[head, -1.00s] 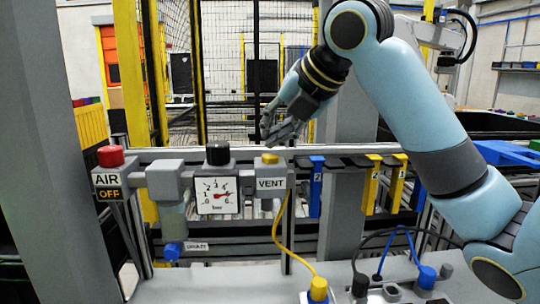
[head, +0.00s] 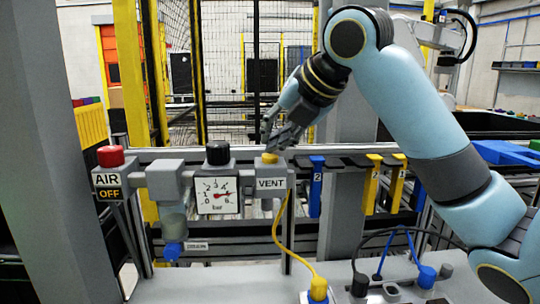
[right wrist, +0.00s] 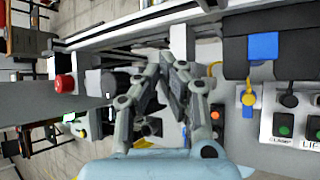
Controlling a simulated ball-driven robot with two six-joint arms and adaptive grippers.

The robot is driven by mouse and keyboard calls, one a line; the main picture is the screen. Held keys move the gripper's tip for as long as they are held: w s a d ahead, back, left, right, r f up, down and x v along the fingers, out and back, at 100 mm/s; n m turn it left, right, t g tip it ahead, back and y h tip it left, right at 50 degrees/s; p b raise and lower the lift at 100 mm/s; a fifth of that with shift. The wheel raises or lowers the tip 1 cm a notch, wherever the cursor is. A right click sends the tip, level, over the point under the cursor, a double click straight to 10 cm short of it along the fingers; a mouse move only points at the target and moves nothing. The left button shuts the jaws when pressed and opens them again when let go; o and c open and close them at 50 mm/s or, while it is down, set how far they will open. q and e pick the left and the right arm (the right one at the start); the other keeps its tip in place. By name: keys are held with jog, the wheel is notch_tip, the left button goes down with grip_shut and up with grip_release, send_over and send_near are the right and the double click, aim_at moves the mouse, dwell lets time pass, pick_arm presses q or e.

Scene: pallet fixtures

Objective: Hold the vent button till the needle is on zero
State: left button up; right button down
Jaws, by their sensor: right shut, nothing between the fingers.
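The yellow vent button (head: 270,157) sits on top of the grey block labelled VENT (head: 271,183). My right gripper (head: 268,149) is shut and empty, pointing down with its fingertips just over the button. I cannot tell whether they touch it. In the right wrist view the gripper's fingers (right wrist: 166,78) fill the middle and the button is not clearly seen. The pressure gauge (head: 217,196) is left of the VENT block, marked in bar. Its red needle points right, toward the high end of the scale and away from zero. My left gripper is not in view.
A red knob (head: 110,156) tops the AIR block with an OFF label (head: 109,194). A black knob (head: 218,153) stands above the gauge. A yellow cable (head: 280,235) hangs below the VENT block. Blue and yellow numbered tags (head: 316,187) hang to the right.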

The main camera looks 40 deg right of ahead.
jog(key=shift+f, duration=0.5)
dwell(1.0)
jog(key=shift+r, duration=0.1)
dwell(3.1)
jog(key=shift+r+p, duration=0.9)
jog(key=shift+p, duration=0.1)
notch_tip(320, 180, up, 5)
jog(key=p, duration=0.5)
jog(key=shift+p, duration=0.3)
